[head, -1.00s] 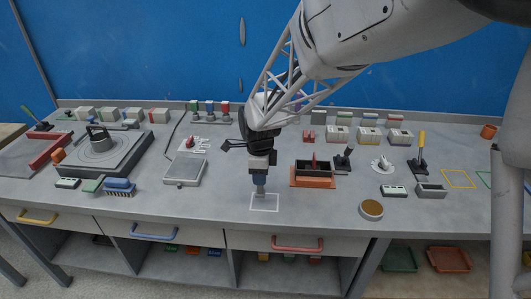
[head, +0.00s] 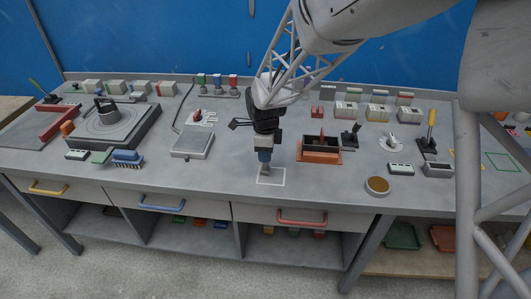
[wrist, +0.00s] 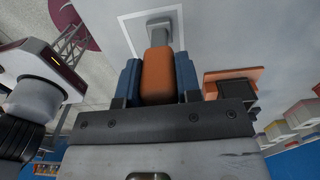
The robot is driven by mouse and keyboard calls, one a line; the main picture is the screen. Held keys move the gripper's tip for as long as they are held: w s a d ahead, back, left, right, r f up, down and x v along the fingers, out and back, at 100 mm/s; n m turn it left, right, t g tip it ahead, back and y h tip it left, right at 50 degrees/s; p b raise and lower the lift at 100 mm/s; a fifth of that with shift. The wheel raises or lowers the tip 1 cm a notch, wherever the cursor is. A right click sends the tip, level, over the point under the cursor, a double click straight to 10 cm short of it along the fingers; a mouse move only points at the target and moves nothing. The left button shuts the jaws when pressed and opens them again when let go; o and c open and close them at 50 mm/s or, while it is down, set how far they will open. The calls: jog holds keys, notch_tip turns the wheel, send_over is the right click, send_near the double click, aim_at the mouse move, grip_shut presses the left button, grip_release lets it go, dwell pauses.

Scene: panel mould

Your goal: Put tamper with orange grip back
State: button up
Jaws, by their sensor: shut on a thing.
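My gripper (head: 265,156) is at the white outlined square (head: 278,183) near the front middle of the bench. In the wrist view its blue fingers (wrist: 158,78) are shut on the orange grip of the tamper (wrist: 158,73). The tamper's grey foot (wrist: 160,27) points down inside the white outline. In the head view the foot (head: 266,170) shows just below the fingers. I cannot tell whether the foot touches the bench top. The orange grip is hidden by the fingers in the head view.
An orange-brown mould box (head: 320,157) stands just right of my gripper. A grey scale-like plate (head: 192,142) is to the left. Bench around the outline is clear.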

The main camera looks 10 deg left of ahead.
jog(key=shift+f, duration=0.3)
jog(key=o, duration=0.9)
jog(key=shift+r, duration=0.1)
jog(key=shift+r, duration=6)
